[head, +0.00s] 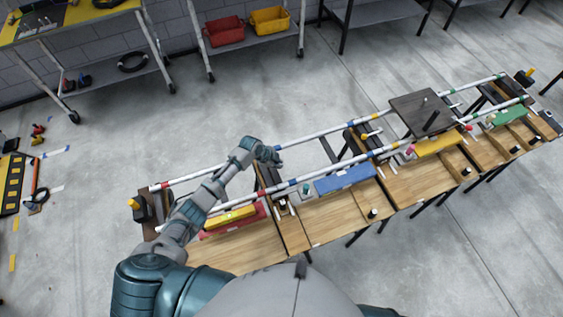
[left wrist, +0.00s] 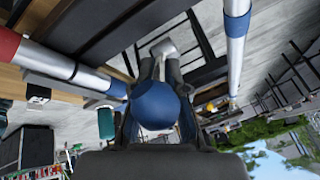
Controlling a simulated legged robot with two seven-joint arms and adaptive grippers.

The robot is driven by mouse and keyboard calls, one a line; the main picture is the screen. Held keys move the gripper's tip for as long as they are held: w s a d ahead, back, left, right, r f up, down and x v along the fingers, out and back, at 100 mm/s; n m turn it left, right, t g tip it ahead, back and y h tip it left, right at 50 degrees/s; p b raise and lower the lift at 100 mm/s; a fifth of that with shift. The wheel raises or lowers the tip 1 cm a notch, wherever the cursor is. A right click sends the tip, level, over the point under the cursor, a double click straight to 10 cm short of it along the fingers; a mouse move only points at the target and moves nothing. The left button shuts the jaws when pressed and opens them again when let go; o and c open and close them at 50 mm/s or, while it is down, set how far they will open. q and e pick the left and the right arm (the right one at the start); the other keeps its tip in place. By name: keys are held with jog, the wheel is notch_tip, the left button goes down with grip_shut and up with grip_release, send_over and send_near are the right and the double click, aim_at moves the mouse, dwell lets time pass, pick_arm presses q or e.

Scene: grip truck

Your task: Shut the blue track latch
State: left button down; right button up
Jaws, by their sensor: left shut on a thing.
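The track (head: 325,132) is a pair of white rails with coloured bands, running over a row of wooden tables. My left gripper (head: 274,158) reaches over the near tables, at the far rail. In the left wrist view, a rounded blue piece (left wrist: 155,106), which looks like the handle of the blue track latch, sits between the fingers of my left gripper (left wrist: 158,68). The gripper is shut on it. The fingers and the blue piece hide the rest of the latch, so I cannot tell its angle. My right gripper is not in view.
A dark flat truck (head: 420,112) stands on the rails to the right. A blue block (head: 345,180), a yellow one (head: 437,145) and a green one (head: 508,115) lie along the tables. A red bin (head: 225,31) stands on a cart behind. The floor behind the track is clear.

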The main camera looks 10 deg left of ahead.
pick_arm(q)
jog(key=shift+s+a+f+t+h+b, duration=0.15)
jog(key=shift+a+f+t+h+b, duration=0.2)
jog(key=shift+a+b, duration=0.15)
jog(key=shift+s+a+f+t+h+b, duration=0.15)
jog(key=shift+a+f+t+h+b, duration=0.1)
jog(key=shift+a+f+h+b, duration=0.15)
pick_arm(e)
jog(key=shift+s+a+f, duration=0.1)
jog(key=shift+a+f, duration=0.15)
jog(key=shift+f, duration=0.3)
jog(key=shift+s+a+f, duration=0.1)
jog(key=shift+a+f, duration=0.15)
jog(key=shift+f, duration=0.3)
pick_arm(q)
jog(key=shift+a+r, duration=0.1)
jog(key=shift+r, duration=0.05)
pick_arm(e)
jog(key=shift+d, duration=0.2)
pick_arm(q)
jog(key=c, duration=1.2)
grip_release()
jog(key=shift+w, duration=0.1)
jog(key=shift+w+a, duration=0.1)
jog(key=shift+a, duration=0.05)
jog(key=shift+w, duration=0.1)
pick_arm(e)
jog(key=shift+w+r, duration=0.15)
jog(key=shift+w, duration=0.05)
